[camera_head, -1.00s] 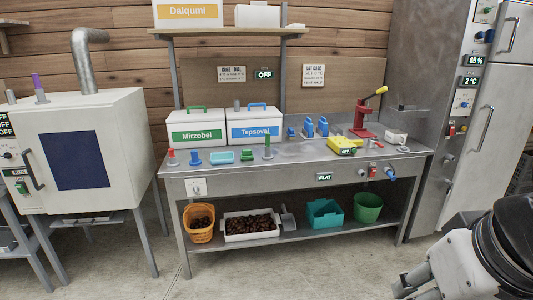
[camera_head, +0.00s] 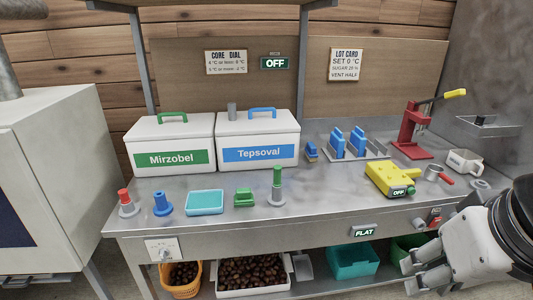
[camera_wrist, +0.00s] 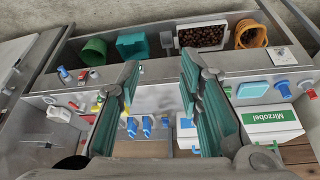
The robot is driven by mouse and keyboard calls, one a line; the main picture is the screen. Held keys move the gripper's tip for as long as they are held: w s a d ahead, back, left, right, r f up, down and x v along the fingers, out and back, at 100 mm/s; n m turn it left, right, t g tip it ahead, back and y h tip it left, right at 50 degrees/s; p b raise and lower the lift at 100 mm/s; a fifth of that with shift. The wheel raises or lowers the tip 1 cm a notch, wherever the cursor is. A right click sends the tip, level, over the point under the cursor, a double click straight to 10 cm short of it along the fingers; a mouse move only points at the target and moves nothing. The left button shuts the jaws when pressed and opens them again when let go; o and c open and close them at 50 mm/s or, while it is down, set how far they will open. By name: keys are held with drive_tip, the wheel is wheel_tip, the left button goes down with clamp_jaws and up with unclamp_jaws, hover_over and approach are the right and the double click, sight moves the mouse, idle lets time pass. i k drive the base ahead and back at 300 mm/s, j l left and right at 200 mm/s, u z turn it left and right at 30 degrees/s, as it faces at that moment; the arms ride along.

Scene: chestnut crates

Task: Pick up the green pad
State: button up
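The green pad (camera_head: 244,197) is a small green block lying on the steel bench top, between a light-blue tray (camera_head: 205,202) and a stamp with a tall green handle (camera_head: 277,187). My gripper (camera_head: 408,274) is at the lower right of the head view, in front of the bench and well apart from the pad. In the wrist view my gripper (camera_wrist: 160,82) is open, its two teal-lined fingers wide apart with nothing between them. There, I cannot clearly make out the pad beside the right finger.
Red (camera_head: 127,204) and blue (camera_head: 162,204) stamps stand at the left. White crates labelled Mirzobel (camera_head: 170,130) and Tepsoval (camera_head: 258,128) stand behind. A yellow device (camera_head: 390,178) and a red press (camera_head: 413,140) stand to the right. Bins sit on the lower shelf.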

sight(243, 198)
drive_tip(key=i+u, duration=0.15)
drive_tip(key=i, duration=0.3)
drive_tip(key=i+l+u, duration=0.1)
drive_tip(key=i, duration=0.35)
drive_tip(key=i+l+u, duration=0.15)
drive_tip(key=i, duration=0.3)
